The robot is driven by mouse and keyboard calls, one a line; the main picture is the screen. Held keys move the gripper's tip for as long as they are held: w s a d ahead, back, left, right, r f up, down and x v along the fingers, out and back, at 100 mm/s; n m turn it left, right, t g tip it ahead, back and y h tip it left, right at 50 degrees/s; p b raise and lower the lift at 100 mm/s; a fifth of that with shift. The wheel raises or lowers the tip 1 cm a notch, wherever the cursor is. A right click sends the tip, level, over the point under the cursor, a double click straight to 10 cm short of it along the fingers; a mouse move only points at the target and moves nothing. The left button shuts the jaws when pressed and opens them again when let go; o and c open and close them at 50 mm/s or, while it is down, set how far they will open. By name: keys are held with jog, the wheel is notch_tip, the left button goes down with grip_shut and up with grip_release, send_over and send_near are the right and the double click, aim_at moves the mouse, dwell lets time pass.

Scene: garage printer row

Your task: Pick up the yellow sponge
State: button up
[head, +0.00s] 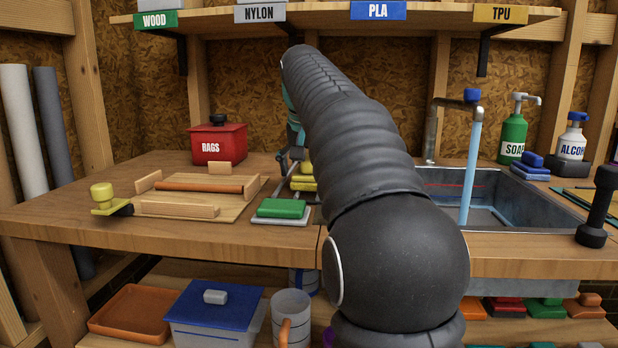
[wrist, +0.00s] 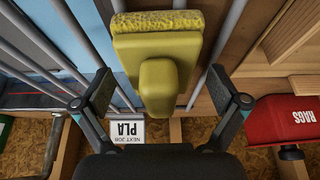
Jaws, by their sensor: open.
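The yellow sponge (wrist: 188,52) has a block body with a raised knob-like grip and a rough pad along one edge. In the wrist view it lies between the spread fingers of my gripper (wrist: 160,88), with gaps on both sides. My gripper is open and holds nothing.
Grey rods (wrist: 230,30) run beneath the sponge. A green block on a plate (head: 281,209) sits in front of it. A red rags box (head: 218,144) and a wooden board (head: 190,205) are to the left. The sink (head: 505,190) is to the right.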

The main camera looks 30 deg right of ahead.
jog(key=c, duration=1.2)
jog(key=shift+r, duration=0.1)
jog(key=shift+r+p, duration=0.3)
jog(key=shift+r, duration=0.3)
jog(key=r, duration=0.2)
jog(key=d+r+p, duration=0.1)
jog(key=shift+d+r+p, duration=0.1)
jog(key=shift+r+p, duration=0.2)
jog(key=shift+r, duration=0.1)
jog(key=shift+s+d+r+p, duration=0.25)
jog(key=shift+d+r, duration=0.7)
jog(key=shift+d, duration=0.75)
jog(key=shift+s+d+r+p, duration=0.25)
jog(key=shift+d+r, duration=0.75)
jog(key=shift+d, duration=0.75)
jog(key=shift+s+d+r+p, duration=0.2)
jog(key=shift+d+r, duration=0.75)
jog(key=shift+d, duration=0.75)
jog(key=shift+s, duration=0.1)
